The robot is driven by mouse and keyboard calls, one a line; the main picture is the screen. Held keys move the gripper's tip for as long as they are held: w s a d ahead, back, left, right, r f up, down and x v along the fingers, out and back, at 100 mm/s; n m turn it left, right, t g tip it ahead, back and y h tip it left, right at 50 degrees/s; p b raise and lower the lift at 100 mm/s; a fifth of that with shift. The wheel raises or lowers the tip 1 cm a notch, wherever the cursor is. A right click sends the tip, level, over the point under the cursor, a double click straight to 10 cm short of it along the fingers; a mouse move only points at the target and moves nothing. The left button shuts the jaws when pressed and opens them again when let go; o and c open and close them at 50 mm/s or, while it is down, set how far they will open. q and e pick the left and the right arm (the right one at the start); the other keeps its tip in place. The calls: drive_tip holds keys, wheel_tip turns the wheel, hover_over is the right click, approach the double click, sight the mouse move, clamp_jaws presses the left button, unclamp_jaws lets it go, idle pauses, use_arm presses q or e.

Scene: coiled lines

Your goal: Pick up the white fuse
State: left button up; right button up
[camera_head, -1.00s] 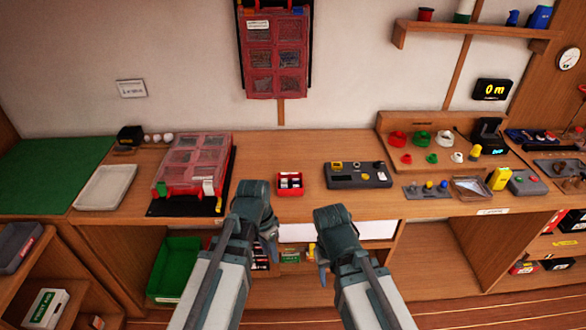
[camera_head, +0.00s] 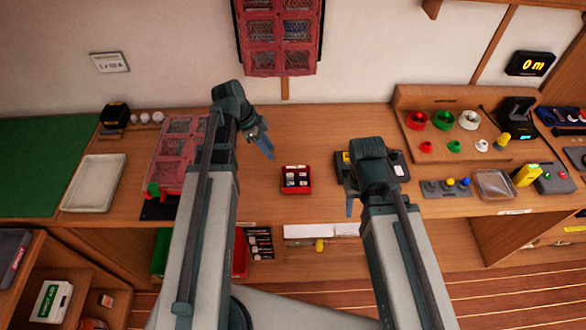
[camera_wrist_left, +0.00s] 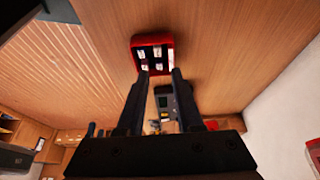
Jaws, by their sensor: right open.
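A small red bin (camera_head: 296,180) stands on the workbench (camera_head: 310,125) between my two arms. It holds several small dark and white pieces, too small to identify singly; I cannot tell which is the white fuse. My left gripper (camera_head: 266,149) is above the bench, behind and left of the bin. In the left wrist view it (camera_wrist_left: 160,72) is open and empty, with the bin (camera_wrist_left: 136,45) just beyond its fingertips. My right gripper (camera_head: 350,206) is open, right of the bin, near the bench's front edge.
A grey device (camera_head: 400,163) lies behind my right wrist. A red compartment case (camera_head: 170,155) and a white tray (camera_head: 94,183) are on the left. A wooden stand with red, green and white parts (camera_head: 470,95) is on the right. The bench behind the bin is clear.

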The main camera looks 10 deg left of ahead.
use_arm(q)
drive_tip(key=b, duration=0.8)
hover_over(289, 175)
drive_tip(key=a, duration=0.3)
drive_tip(key=f, duration=0.7)
drive_tip(key=shift+s+f, duration=0.2)
drive_tip(key=shift+f, duration=0.2)
drive_tip(key=shift+d+f, duration=0.1)
drive_tip(key=shift+f, duration=0.05)
drive_tip(key=b+x, duration=0.4)
drive_tip(key=x, duration=0.1)
drive_tip(key=shift+s+d+b, duration=0.15)
drive_tip(key=shift+d+b, duration=0.05)
drive_tip(key=shift+b, duration=0.15)
drive_tip(key=shift+d, duration=0.1)
drive_tip(key=shift+s, duration=0.1)
clamp_jaws()
